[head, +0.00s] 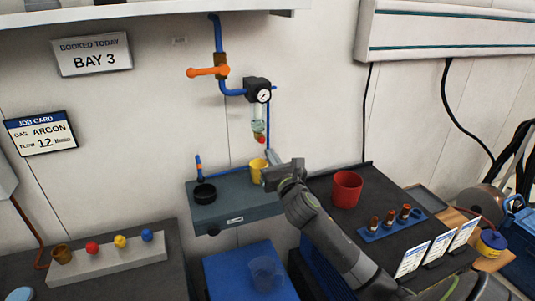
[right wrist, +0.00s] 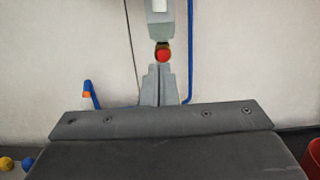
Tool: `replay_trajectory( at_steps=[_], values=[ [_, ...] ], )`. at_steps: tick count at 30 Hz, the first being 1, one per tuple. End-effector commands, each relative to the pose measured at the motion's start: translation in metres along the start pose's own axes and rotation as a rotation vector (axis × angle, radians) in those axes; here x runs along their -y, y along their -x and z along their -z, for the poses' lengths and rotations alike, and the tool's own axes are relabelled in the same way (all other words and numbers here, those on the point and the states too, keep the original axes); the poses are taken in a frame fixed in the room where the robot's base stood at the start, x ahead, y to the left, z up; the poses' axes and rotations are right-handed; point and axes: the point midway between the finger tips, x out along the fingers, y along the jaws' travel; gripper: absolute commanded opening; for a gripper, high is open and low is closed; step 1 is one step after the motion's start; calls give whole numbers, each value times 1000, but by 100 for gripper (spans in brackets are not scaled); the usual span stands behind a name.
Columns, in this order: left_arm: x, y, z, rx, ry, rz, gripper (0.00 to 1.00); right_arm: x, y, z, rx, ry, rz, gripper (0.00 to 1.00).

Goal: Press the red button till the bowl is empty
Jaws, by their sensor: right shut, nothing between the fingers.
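The clear bowl (head: 258,125) hangs under the gauge unit on the wall pipe, with a pale greenish content that I cannot measure. The red button (head: 260,139) is at its lower end; it also shows in the right wrist view (right wrist: 163,55), below the bowl (right wrist: 160,28). My right gripper (head: 268,154) is shut and empty, its fingers pointing at the button from below. In the right wrist view the fingertips (right wrist: 159,66) are just under the button; I cannot tell whether they touch. My left gripper is not in view.
A yellow cup (head: 258,171) stands on the grey wall shelf (head: 235,212), partly behind my right gripper. A black round dish (head: 204,194) is to its left. A red cup (head: 347,188) stands on the dark bench at right. An orange-handled valve (head: 207,72) is above left.

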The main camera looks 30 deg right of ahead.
Motion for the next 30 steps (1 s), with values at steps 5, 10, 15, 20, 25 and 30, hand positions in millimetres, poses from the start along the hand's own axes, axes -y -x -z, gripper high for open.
replay_trajectory(
  at_steps=[5, 10, 15, 20, 25, 30],
  values=[
    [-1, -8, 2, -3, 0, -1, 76, 0, 25, 3, -3, 1, 0, 0],
    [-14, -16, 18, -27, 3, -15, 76, 0, 53, 4, -3, 1, 0, 0],
    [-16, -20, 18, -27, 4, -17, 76, 0, 73, 2, -2, 0, 1, 0],
    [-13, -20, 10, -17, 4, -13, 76, 0, 80, 1, -2, 0, 0, 0],
    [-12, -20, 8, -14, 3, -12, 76, 0, 81, 1, -2, 0, 1, 0],
    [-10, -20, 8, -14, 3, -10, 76, 0, 81, 1, -2, 0, 1, 0]
  ],
)
